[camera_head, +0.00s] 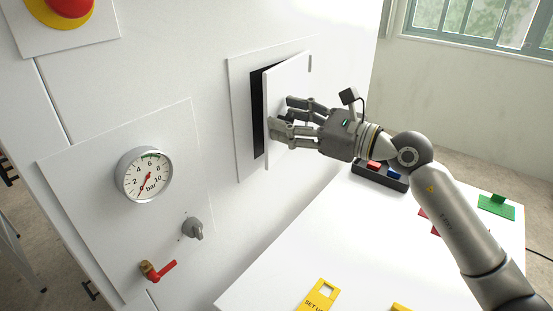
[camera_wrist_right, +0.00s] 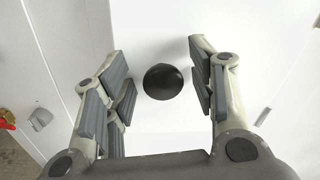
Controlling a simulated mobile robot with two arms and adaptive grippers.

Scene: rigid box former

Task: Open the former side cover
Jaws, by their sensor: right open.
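The white side cover (camera_head: 288,80) of the former stands ajar in the head view. A dark opening (camera_head: 257,115) shows along its left edge. My right gripper (camera_head: 279,118) is at the cover's front face. In the right wrist view the cover fills the middle, with a round black knob (camera_wrist_right: 163,81) on it. The fingers of my right gripper (camera_wrist_right: 160,78) are open on either side of the knob, with gaps on both sides. In the head view the fingers mostly hide the knob. My left gripper is not in view.
A pressure gauge (camera_head: 145,174), a grey rotary knob (camera_head: 193,229) and a red-handled valve (camera_head: 160,270) are on the white panel at left. A red button (camera_head: 70,5) is above. Below my right arm, a white table (camera_head: 290,265) carries a dark tray (camera_head: 394,180) and coloured tags.

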